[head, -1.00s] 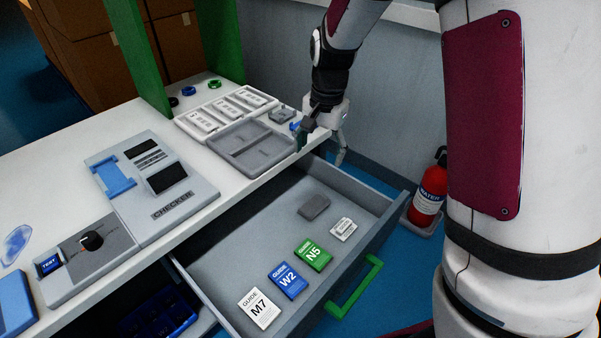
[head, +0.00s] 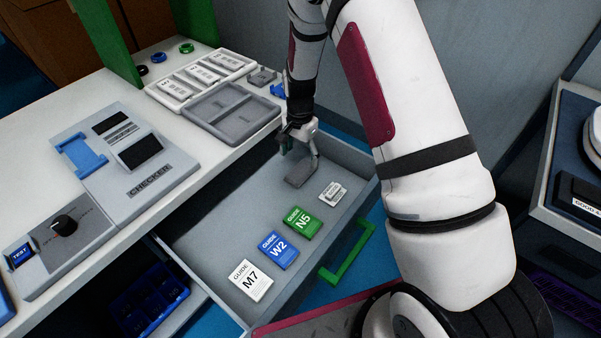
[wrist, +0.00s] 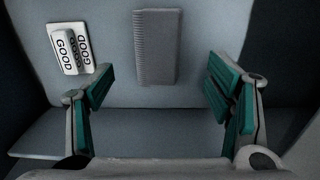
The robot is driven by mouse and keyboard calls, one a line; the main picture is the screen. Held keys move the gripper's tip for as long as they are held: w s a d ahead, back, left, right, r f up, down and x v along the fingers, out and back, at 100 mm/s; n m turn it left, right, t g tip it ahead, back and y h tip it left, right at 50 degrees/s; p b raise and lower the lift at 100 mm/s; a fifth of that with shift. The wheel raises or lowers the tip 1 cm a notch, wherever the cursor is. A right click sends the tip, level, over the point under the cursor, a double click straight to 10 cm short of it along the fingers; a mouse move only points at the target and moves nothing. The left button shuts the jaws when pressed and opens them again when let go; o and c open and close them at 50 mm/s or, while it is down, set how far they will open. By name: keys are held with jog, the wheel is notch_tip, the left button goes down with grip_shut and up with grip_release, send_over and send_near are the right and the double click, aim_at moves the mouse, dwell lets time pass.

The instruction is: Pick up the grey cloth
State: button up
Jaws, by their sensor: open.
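The grey cloth (head: 300,174) is a small dark grey folded piece lying flat in the back part of the open drawer (head: 222,222). In the wrist view the cloth (wrist: 157,47) is a ribbed grey rectangle, upper middle, between the lines of the fingers and beyond their tips. My gripper (head: 301,156) is above the drawer, just over the cloth in the head view. In the wrist view my gripper (wrist: 160,88) has its two green-padded fingers wide apart, with nothing between them. The fingers do not appear to touch the cloth.
A white GOOD stamp or tag (wrist: 73,50) lies left of the cloth; it is also in the head view (head: 333,192). Guide cards N5 (head: 301,222), W2 (head: 277,249) and M7 (head: 250,281) lie nearer the drawer front. The worktop (head: 196,150) edge overhangs the drawer's left.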

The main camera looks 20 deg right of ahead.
aim_at(301, 170)
notch_tip(301, 170, down, 6)
jog(key=shift+s+d+r, duration=0.1)
jog(key=shift+s+r, duration=0.05)
jog(key=shift+r, duration=0.05)
jog(key=c, duration=1)
